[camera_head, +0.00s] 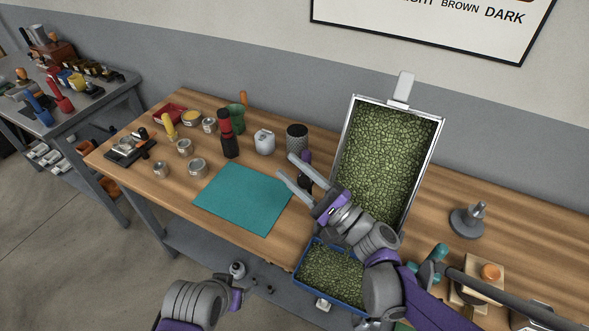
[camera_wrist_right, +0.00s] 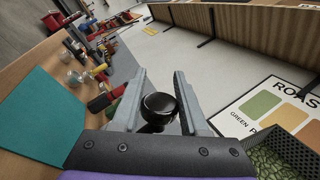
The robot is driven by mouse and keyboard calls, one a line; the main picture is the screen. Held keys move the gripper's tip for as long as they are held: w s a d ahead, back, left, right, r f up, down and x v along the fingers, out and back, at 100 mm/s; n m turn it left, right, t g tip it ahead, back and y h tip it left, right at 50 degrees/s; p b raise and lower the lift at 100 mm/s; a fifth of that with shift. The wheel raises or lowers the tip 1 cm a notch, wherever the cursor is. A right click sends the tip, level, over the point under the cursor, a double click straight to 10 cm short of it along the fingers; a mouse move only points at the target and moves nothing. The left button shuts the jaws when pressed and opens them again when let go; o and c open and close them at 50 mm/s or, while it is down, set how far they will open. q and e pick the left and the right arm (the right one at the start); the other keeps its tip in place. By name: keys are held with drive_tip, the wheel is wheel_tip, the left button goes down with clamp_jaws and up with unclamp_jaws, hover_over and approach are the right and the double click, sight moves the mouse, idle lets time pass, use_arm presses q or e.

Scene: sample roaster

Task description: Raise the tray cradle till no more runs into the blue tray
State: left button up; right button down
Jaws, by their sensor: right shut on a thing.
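The tray cradle (camera_head: 442,121) is a silver-rimmed tray full of green beans, steeply tilted, its lower end hidden behind my right arm. Its beans also show at the lower right of the right wrist view (camera_wrist_right: 268,162). The blue tray (camera_head: 301,267) lies below it, holding a broad layer of green beans. Whether beans are running is hidden. My right gripper (camera_head: 287,165) is beside the cradle's left side. In the wrist view it is shut on a black knob (camera_wrist_right: 159,106). My left arm is at the bottom; its fingers (camera_head: 246,291) are not clear.
A teal mat (camera_head: 240,198) lies left of the blue tray. Cans, cups and bottles stand behind it. A grey tamper-like tool (camera_head: 469,217) stands right of the cradle. A wooden block with an orange top (camera_head: 490,271) is nearer the front. A second table (camera_head: 70,120) stands left.

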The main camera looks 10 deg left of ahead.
drive_tip(key=shift+f, duration=0.1)
drive_tip(key=shift+c, duration=2.2)
unclamp_jaws()
drive_tip(key=b+v, duration=0.1)
drive_tip(key=v, duration=0.9)
drive_tip(key=shift+s+d, duration=0.2)
drive_tip(key=shift+d, duration=0.15)
drive_tip(key=shift+a+f, duration=0.1)
